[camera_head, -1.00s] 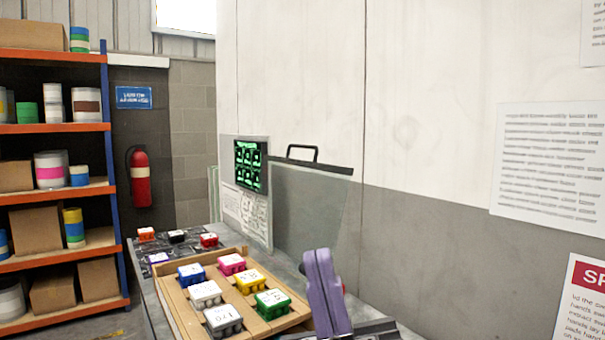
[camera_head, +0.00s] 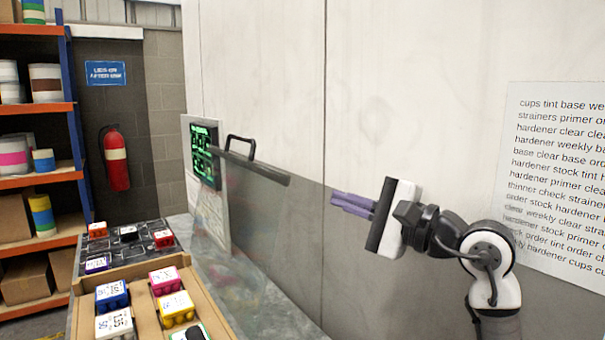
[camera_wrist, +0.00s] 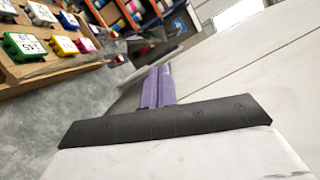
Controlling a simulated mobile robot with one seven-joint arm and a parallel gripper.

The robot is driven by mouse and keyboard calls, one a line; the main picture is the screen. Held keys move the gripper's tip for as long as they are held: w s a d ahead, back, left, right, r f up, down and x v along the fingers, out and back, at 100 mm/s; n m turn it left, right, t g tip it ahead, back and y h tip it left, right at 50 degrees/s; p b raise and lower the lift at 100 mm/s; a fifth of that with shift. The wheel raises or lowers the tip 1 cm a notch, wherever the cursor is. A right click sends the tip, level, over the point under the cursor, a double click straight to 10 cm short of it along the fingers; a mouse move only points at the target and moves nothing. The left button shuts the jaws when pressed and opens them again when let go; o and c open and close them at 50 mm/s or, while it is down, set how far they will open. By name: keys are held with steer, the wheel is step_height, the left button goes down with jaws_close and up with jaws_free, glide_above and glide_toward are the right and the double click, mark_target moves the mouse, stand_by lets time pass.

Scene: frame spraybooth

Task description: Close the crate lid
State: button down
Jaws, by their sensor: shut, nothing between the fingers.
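My gripper (camera_head: 352,203) has purple fingers, shut and empty. It points left in front of the wall, to the right of a dark bar with a black handle (camera_head: 240,148) and apart from it. The bar appears to top an upright, see-through panel; I cannot tell whether this is the crate lid. No crate is clearly identifiable. In the wrist view, the shut fingers (camera_wrist: 157,88) extend over the grey floor and pale wall, touching nothing visible.
A green-lit screen (camera_head: 205,155) stands near the bar. Shelves (camera_head: 40,185) and a fire extinguisher (camera_head: 116,160) are at left.

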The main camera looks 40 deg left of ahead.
steer(key=s+a+r+t+p, duration=0.1)
steer(key=a+p, duration=0.5)
steer(key=a, duration=0.4)
steer(key=shift+a+r+h, duration=0.15)
steer(key=shift+r+h, duration=0.05)
steer(key=shift+h, duration=0.1)
steer(key=shift+s, duration=0.15)
